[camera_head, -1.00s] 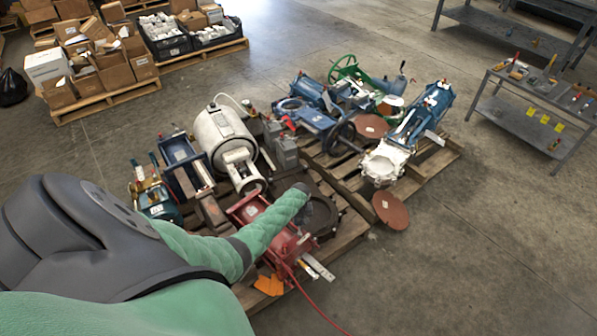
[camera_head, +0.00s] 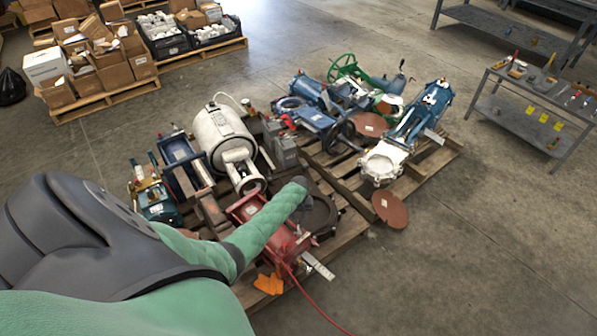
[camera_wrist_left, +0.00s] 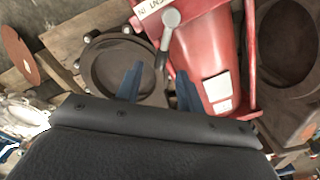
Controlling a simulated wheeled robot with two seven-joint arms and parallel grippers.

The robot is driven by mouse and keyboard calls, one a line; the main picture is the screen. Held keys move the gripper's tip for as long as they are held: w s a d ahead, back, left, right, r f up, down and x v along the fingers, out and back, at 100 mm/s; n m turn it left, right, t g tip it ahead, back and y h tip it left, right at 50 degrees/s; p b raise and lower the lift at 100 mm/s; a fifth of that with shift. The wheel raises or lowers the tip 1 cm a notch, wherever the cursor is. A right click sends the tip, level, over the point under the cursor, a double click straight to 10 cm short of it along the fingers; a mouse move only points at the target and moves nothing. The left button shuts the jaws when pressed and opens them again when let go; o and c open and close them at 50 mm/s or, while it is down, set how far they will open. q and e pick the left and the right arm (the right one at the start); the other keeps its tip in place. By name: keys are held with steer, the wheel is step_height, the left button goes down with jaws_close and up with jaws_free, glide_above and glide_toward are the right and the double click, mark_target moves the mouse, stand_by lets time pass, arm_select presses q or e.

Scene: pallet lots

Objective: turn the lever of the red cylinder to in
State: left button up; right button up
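The red cylinder (camera_head: 252,208) lies on the near pallet, partly hidden behind my left arm; it fills the upper middle of the left wrist view (camera_wrist_left: 205,50). A white label beside the hub reads "IN" at one end; the rest is hard to read. My left gripper (camera_wrist_left: 160,71) is open, its two blue fingers apart, with the lever's handle end between or just beyond the tips. Contact cannot be told. My right gripper is not in view.
A dark round flange (camera_wrist_left: 107,68) lies beside the cylinder. A white tank (camera_head: 222,135) and blue machines crowd the pallets (camera_head: 345,232). A red hose (camera_head: 318,308) runs onto the floor. A tool bench (camera_head: 530,118) stands right; the floor there is clear.

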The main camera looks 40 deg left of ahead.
arm_select(q)
step_height(320, 180, up, 3)
steer(key=shift+d+r, duration=0.1)
steer(key=shift+r, duration=0.6)
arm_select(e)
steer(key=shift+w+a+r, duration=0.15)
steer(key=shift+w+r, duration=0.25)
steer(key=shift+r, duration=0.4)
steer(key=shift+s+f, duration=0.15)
